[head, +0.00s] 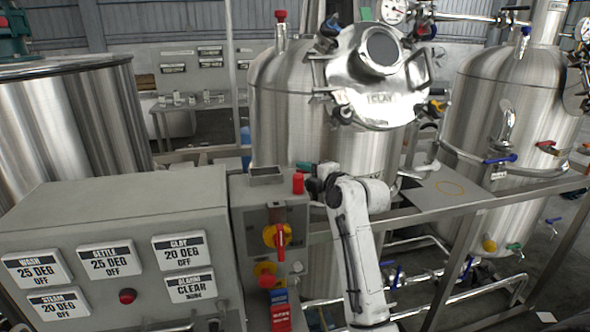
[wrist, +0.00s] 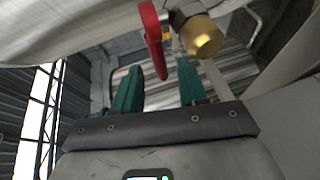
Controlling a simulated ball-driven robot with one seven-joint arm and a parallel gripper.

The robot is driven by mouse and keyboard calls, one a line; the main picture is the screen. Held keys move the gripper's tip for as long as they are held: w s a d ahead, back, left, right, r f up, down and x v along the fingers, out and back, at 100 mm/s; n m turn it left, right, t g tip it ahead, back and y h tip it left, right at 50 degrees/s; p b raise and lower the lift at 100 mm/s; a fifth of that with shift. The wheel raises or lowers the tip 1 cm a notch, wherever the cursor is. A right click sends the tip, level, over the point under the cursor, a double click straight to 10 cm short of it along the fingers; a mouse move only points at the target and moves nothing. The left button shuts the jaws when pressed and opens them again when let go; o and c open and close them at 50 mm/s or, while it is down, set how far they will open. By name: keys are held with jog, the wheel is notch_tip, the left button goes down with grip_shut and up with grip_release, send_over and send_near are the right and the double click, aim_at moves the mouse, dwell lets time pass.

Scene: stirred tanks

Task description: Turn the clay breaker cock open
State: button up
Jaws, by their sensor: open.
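The steel tank with the CLAY plate (head: 380,98) stands in the middle of the head view. In the wrist view a red lever (wrist: 152,38) hangs beside a brass fitting (wrist: 203,38). Its lower end lies between my gripper's green fingers in the picture; contact cannot be told. My gripper (wrist: 159,66) is open, its fingers apart on either side of the lever. In the head view my gripper (head: 309,171) is at the tank's lower front, partly hidden by my wrist. I cannot make out the lever for certain there.
A control box (head: 110,215) with labelled plates stands front left. A switch box with a yellow and red knob (head: 275,236) is close left of my arm. A steel rail (head: 470,205) runs right, and another tank (head: 515,130) stands behind it.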

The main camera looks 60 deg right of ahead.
jog(key=shift+p+x, duration=0.35)
jog(key=shift+x, duration=1.55)
grip_shut()
